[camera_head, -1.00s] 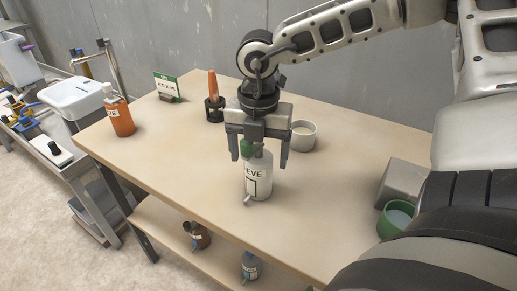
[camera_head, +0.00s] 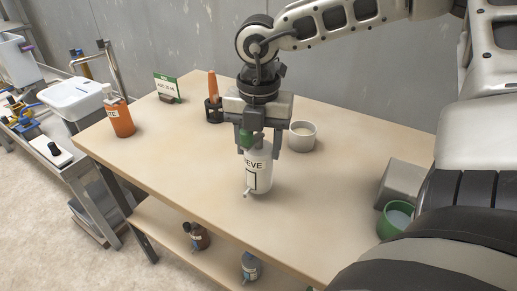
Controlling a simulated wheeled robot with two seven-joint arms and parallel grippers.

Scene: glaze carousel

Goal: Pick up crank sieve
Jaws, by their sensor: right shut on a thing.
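The crank sieve (camera_head: 258,172) is a white cylinder with dark "EVE" lettering showing, a green part at its top and a small spout or handle low at the front. It stands upright on the wooden table (camera_head: 185,180). My right gripper (camera_head: 260,148) comes down over it from above, its fingers on either side of the upper body, shut on it. The gripper hides part of the sieve's top. My left gripper is not in view.
An orange bottle (camera_head: 121,118), a green sign (camera_head: 167,86), a black holder (camera_head: 213,110) and a white cup (camera_head: 302,136) stand on the table. A green bowl (camera_head: 395,219) and a grey block (camera_head: 401,182) are at the right. Bottles (camera_head: 250,266) sit on the lower shelf.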

